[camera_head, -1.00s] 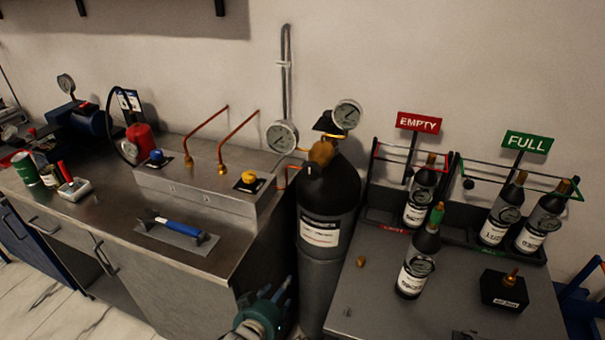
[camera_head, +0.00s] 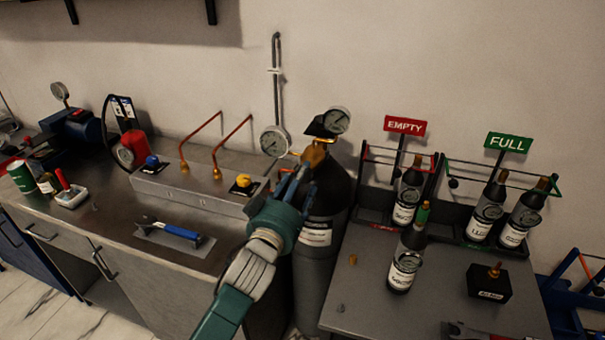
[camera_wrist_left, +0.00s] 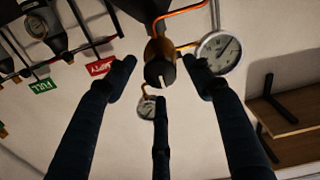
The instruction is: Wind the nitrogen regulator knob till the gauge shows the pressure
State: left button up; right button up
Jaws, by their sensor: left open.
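The black nitrogen cylinder (camera_head: 337,195) stands between the bench and the right table, with a brass regulator (camera_head: 315,153) on top. The black regulator knob (camera_wrist_left: 160,73), with a white mark, shows in the left wrist view. One round gauge (camera_head: 274,141) is at the regulator's left, another (camera_head: 337,120) above it. Both also show in the left wrist view, a larger one (camera_wrist_left: 219,52) and a smaller one (camera_wrist_left: 147,107); their readings are too small to tell. My left gripper (camera_head: 296,180) is open before the regulator, its fingers spread around the knob's line, apart from it. My right gripper is out of view.
A steel bench (camera_head: 120,215) at left holds a raised box with a yellow knob (camera_head: 243,181) and a blue-handled tool (camera_head: 178,230). The right table (camera_head: 370,300) bears several dark bottles, a rack under EMPTY and FULL signs, and a black block (camera_head: 489,283).

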pick_arm(q)
jog(key=shift+x, duration=1.35)
jog(key=c, duration=1.2)
